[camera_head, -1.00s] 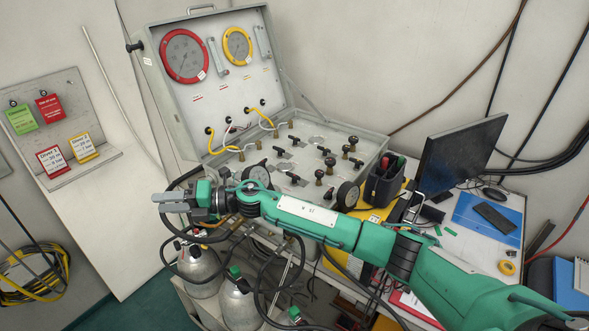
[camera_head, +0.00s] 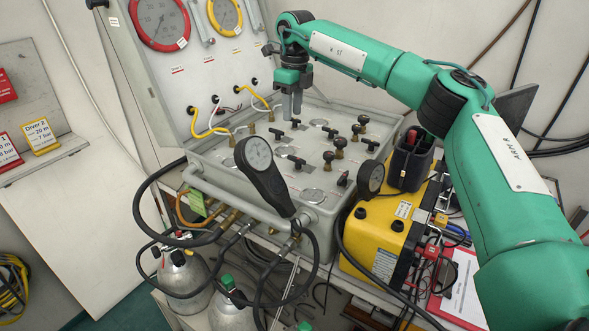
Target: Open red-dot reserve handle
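The diver air panel (camera_head: 218,152) is a grey case with its lid raised. Several black T-shaped handles stand on its top, among them one at the left (camera_head: 276,133), one behind it (camera_head: 295,123) and one nearer the front (camera_head: 297,162). I cannot make out a red dot by any of them. My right gripper (camera_head: 292,112) points down over the back part of the panel, its fingertips just above the rear handle in the picture. Contact is not clear. Its fingers look close together, and whether there is a gap is unclear. My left gripper is out of view.
Brass-stemmed black knobs (camera_head: 339,143) stand right of the handles. A yellow case (camera_head: 378,232) and a black tool holder (camera_head: 411,160) stand at the right.

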